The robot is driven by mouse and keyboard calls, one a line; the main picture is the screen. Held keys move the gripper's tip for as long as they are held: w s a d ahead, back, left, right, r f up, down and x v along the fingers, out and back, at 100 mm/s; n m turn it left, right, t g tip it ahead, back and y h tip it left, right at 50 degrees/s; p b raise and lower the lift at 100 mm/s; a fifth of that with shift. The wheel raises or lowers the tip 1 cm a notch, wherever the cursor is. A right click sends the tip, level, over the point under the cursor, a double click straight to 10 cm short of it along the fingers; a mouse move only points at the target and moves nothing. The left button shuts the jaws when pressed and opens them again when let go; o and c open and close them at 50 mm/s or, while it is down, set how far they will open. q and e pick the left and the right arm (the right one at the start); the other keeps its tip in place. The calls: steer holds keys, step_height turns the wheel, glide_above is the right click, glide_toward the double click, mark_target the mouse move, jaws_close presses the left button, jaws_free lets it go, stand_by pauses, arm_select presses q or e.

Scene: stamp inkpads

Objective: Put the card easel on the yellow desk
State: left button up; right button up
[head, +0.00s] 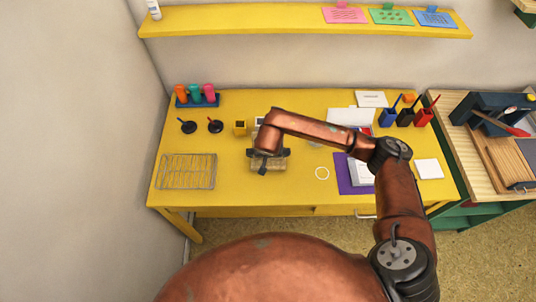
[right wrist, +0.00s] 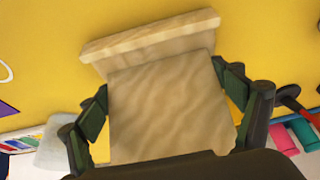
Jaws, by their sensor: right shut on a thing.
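The card easel (right wrist: 165,95) is a pale wooden piece with a flat panel and a ledge along one edge. My right gripper (right wrist: 168,108) is shut on it, with dark green finger pads on both sides of the panel. In the head view my right gripper (head: 267,158) is over the middle of the yellow desk (head: 235,186), and the easel (head: 280,161) shows partly below it, much of it hidden. I cannot tell whether the easel touches the desk top. My left gripper is not in view.
A small yellow cup (head: 240,128) stands close behind the gripper. A white ring (head: 322,173) and purple folder (head: 345,178) lie right. The front middle desk is clear.

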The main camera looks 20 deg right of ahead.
steer(key=shift+f, duration=0.2)
steer(key=shift+f, duration=0.1)
steer(key=shift+f, duration=0.15)
steer(key=o, duration=1.1)
steer(key=shift+o, duration=0.2)
steer(key=shift+r, duration=0.35)
steer(key=p+v, duration=0.1)
steer(key=v, duration=1)
steer(key=shift+s+r, duration=0.25)
steer(key=shift+r, duration=0.1)
steer(key=shift+a, duration=0.1)
